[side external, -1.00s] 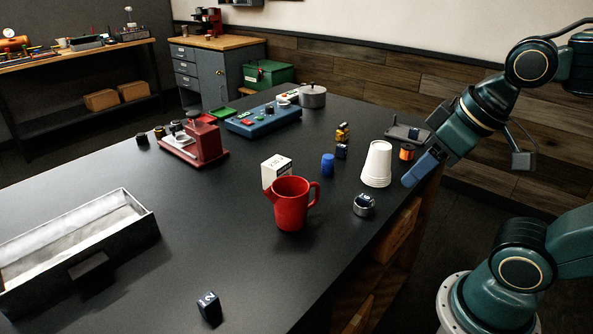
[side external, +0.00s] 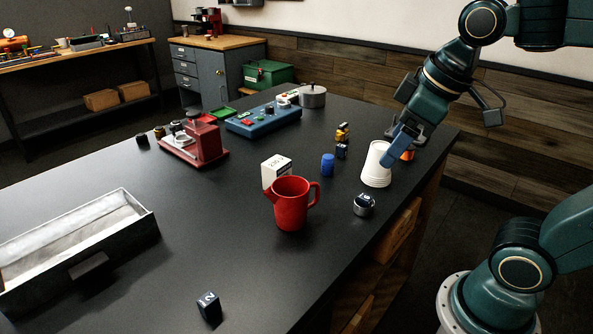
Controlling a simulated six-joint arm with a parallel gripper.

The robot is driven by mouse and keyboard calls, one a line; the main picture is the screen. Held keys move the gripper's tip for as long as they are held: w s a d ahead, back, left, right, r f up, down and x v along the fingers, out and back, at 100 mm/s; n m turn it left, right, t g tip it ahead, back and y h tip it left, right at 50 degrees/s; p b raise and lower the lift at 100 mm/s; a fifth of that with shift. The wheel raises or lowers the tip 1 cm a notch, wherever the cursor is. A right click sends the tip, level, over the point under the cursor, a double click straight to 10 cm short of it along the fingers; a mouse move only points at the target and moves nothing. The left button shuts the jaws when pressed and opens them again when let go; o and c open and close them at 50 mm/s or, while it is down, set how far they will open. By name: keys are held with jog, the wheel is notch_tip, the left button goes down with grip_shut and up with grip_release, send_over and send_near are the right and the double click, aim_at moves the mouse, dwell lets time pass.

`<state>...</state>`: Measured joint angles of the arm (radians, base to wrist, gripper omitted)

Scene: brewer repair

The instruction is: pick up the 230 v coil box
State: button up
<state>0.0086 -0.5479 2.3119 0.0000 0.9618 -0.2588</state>
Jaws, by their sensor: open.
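A small white box (side external: 277,170) with dark print stands on the black worktop, partly behind the red jug (side external: 291,205). Its print looks like "230", but is too small to read surely. My gripper (side external: 392,160) is above the right side of the worktop, by the stacked white cups (side external: 375,168), whose upper right part it hides. It is to the right of the white box and well apart from it. The jaws are open, with nothing seen between them.
Between the box and my gripper stand a blue cylinder (side external: 327,165) and the cups. A metal cup-shaped part (side external: 363,205) lies nearer the front edge. A red machine (side external: 202,142) and blue panel (side external: 264,117) stand farther back. The left middle of the worktop is clear.

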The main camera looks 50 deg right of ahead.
jog(key=w+r+n+g, duration=0.1)
jog(key=w+r+n, duration=0.1)
jog(key=w+n, duration=0.35)
jog(key=n+g, duration=0.4)
jog(key=n, duration=0.6)
send_near(277, 162)
jog(key=shift+f, duration=0.1)
jog(key=shift+f, duration=4.2)
